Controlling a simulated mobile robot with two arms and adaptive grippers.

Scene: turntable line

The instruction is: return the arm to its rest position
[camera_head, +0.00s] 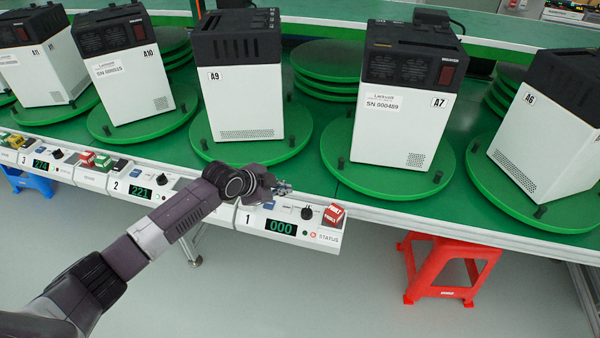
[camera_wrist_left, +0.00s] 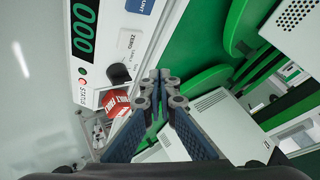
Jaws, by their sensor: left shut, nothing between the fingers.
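My left arm (camera_head: 165,222) reaches in from the lower left in the head view. My left gripper (camera_head: 284,188) is over control panel 1 (camera_head: 255,221), near the front edge of the green line. In the left wrist view the fingers (camera_wrist_left: 161,78) are together with nothing between them. Panel 1 carries a display reading 000 (camera_head: 281,227), a black knob (camera_head: 307,213) and a red block-shaped part (camera_head: 334,214). The red part also shows left of the fingers in the left wrist view (camera_wrist_left: 116,103). My right gripper is in neither view.
Several white units with black tops stand on green turntables, among them A9 (camera_head: 240,103) and A7 (camera_head: 400,122). Stacked green discs (camera_head: 325,62) lie behind. A red stool (camera_head: 447,262) and a blue stool (camera_head: 32,180) stand below. The grey floor in front is open.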

